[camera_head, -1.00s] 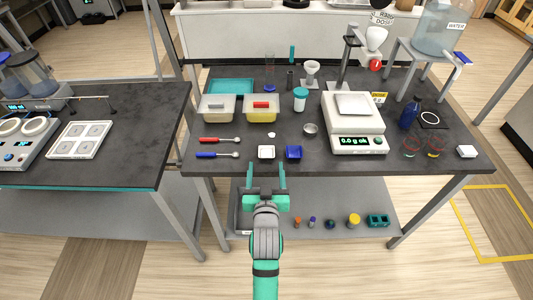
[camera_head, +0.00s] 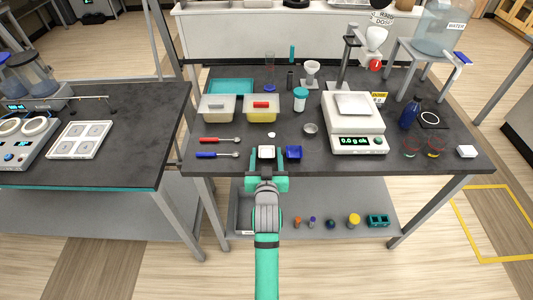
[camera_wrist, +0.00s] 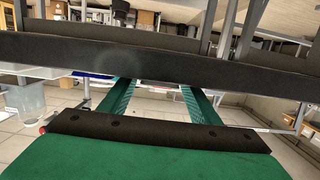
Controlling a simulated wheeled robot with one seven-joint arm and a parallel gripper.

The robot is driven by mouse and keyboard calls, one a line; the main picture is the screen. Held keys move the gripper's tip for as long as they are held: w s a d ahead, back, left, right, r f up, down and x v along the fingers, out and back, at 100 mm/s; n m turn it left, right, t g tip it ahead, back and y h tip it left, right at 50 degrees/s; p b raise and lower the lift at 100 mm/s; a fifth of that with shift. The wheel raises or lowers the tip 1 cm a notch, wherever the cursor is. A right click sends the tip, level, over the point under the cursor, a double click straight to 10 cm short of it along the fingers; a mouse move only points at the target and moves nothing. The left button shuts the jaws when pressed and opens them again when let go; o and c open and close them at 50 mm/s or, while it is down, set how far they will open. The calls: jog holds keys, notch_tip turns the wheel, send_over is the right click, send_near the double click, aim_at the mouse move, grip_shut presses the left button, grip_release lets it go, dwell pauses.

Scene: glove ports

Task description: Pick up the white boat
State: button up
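My gripper (camera_head: 267,156) is open, with one green finger on the left and one on the right of the white boat. I cannot tell whether the fingers touch it or are at its height. In the wrist view my open gripper (camera_wrist: 156,88) spreads its two green fingers below a dark table edge. I cannot make out the white boat there.
A blue boat (camera_head: 293,152) sits close to the right finger. A red-handled spoon (camera_head: 217,140) and a blue-handled one (camera_head: 216,155) lie to the left. A small white piece (camera_head: 271,135) and a metal cup (camera_head: 310,129) are behind. A balance (camera_head: 357,132) stands right.

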jog(key=c, duration=0.7)
jog(key=shift+c, duration=0.2)
jog(key=shift+r, duration=0.15)
jog(key=shift+r, duration=0.6)
jog(key=s+d+r, duration=0.6)
jog(key=s+r, duration=0.5)
jog(key=s, duration=0.1)
jog(key=shift+d+r, duration=0.25)
jog(key=shift+d, duration=0.15)
